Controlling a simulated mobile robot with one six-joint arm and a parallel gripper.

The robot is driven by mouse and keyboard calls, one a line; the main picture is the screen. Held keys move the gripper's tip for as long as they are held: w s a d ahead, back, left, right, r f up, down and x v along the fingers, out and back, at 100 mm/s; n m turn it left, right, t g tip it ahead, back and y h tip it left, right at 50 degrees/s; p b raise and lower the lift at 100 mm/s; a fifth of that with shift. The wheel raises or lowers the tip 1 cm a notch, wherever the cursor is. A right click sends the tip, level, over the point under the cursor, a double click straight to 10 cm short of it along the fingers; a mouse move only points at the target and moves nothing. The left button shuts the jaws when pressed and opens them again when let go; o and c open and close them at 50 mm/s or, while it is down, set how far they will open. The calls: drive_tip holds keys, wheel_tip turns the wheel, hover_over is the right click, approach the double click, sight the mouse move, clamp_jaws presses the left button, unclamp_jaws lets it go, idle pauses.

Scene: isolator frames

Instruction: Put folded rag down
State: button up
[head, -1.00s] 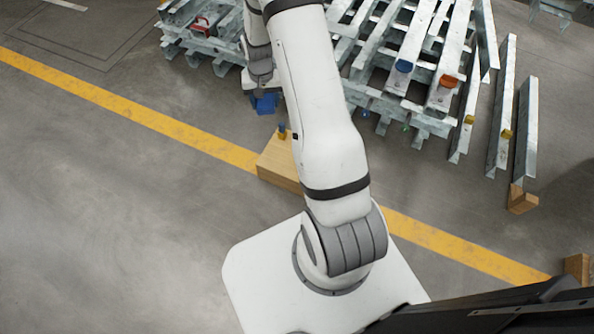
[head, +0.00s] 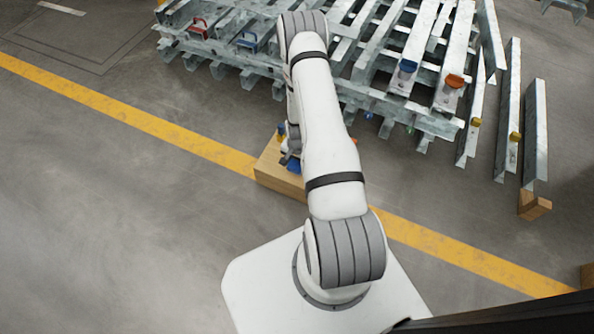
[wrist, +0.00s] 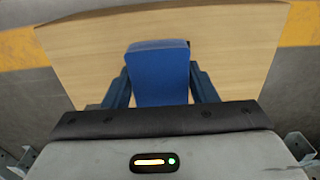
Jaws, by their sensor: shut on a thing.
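The folded rag (wrist: 160,72) is a blue block-like bundle between the two dark blue fingers of my gripper (wrist: 160,88) in the wrist view. The gripper is shut on it. Behind it in that view is the bare top of a wooden block (wrist: 85,52); I cannot tell whether the rag touches it. In the head view the rag (head: 294,166) shows as a small blue patch at the wooden block (head: 272,177), beside my arm, which hides most of the gripper and part of the block.
A yellow floor line (head: 130,115) runs past the block. Stacked galvanised steel beams (head: 400,100) lie beyond, with red, blue and orange items on them. The floor at left is clear.

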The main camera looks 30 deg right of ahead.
sight(297, 168)
drive_tip(key=shift+f+b, duration=0.65)
drive_tip(key=shift+f, duration=1.5)
drive_tip(key=shift+f, duration=0.1)
drive_tip(key=o, duration=0.9)
drive_tip(key=shift+o, duration=0.2)
